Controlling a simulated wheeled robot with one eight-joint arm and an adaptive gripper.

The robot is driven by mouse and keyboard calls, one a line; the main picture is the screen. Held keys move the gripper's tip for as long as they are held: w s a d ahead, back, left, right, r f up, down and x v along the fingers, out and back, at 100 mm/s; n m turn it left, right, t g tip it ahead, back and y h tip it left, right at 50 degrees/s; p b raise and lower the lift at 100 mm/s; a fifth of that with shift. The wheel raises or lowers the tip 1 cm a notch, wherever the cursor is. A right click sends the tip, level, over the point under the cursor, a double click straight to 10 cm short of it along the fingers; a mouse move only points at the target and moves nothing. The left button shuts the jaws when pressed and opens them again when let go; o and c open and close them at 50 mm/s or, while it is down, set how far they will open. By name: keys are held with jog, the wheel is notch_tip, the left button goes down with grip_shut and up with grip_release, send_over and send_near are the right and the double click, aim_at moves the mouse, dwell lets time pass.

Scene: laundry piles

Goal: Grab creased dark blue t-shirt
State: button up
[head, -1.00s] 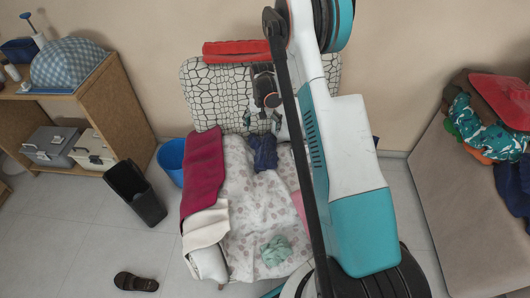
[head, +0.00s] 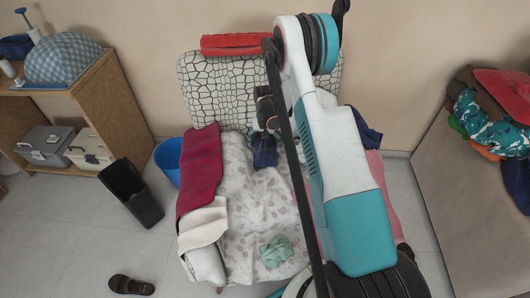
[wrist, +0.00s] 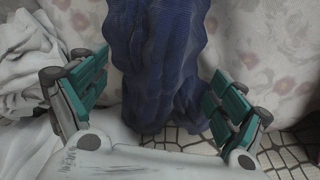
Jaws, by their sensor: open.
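A creased dark blue cloth (head: 264,152), which looks like the t-shirt, lies bunched at the back of the chair seat, against the backrest. In the wrist view the blue cloth (wrist: 160,50) hangs in folds between the two teal-padded fingers. My gripper (wrist: 157,98) is open, with one finger on each side of the cloth and a visible gap to the left finger; the right finger is close to its edge. In the head view my gripper (head: 268,120) is just above the cloth and partly hidden by my arm.
The chair has a white, black-patterned backrest (head: 215,85) and a floral cover (head: 255,215). A crimson cloth (head: 200,170) and a mint cloth (head: 275,252) lie on it. Another dark blue cloth (head: 368,132) shows right of my arm.

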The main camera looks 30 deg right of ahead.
jog(key=shift+f, duration=0.6)
jog(key=shift+r, duration=0.1)
jog(key=c, duration=1.2)
jog(key=shift+r, duration=0.1)
